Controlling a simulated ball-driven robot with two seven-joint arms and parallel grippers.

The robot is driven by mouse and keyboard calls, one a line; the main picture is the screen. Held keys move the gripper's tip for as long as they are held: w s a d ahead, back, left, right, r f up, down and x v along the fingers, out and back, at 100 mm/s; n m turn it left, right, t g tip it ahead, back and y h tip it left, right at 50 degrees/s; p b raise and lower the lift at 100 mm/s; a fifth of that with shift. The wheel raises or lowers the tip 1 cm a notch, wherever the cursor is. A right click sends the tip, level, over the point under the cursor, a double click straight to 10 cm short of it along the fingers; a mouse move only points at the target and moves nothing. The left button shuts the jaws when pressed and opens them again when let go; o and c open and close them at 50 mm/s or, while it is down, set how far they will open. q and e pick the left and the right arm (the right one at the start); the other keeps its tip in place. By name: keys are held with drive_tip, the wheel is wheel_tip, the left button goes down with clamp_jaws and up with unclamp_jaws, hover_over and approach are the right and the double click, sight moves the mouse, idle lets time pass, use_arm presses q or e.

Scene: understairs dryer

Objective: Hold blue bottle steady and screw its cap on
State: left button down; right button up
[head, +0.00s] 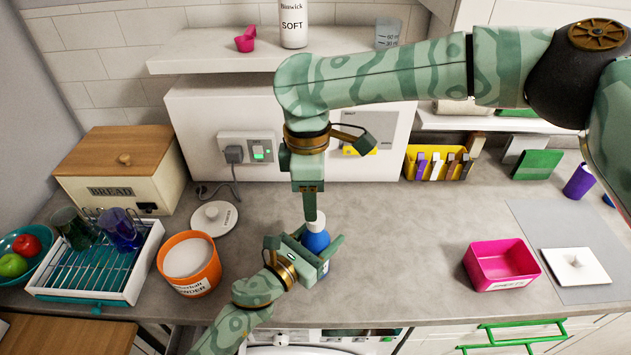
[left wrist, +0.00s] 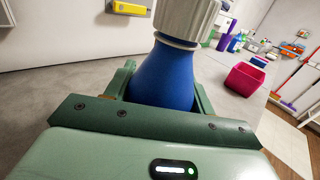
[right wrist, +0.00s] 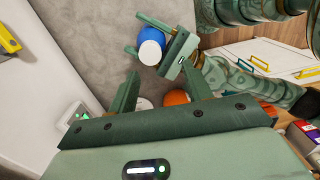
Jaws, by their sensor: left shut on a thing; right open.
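The blue bottle (head: 316,243) stands upright on the grey counter. Its white ribbed cap (left wrist: 187,18) sits at the top of its neck, above a pale collar; how tightly it sits I cannot tell. My left gripper (head: 318,250) is shut on the bottle's blue body, one finger on each side. My right gripper (head: 311,216) points down above the bottle, open. In the right wrist view the cap (right wrist: 150,52) shows beyond the fingertips, not between them. The head view partly hides the cap behind the right gripper.
An orange tub (head: 190,285), a round white lid (head: 213,219) and a dish rack (head: 90,292) stand left of the bottle. A pink bin (head: 500,285) stands on the right. The counter between bottle and bin is clear. A white box with sockets (head: 195,115) rises behind.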

drive_tip(key=n, duration=0.5)
drive_tip(key=shift+w+d+r, duration=0.2)
drive_tip(key=shift+w+r, duration=0.1)
drive_tip(key=shift+r, duration=0.05)
drive_tip(key=n, duration=0.4)
drive_tip(key=shift+w+d+r, duration=0.2)
drive_tip(key=shift+w+r, duration=0.1)
drive_tip(key=shift+f, duration=0.15)
hover_over(316, 246)
drive_tip(key=w, duration=0.3)
drive_tip(key=shift+s+f, duration=0.2)
drive_tip(key=shift+f, duration=3.7)
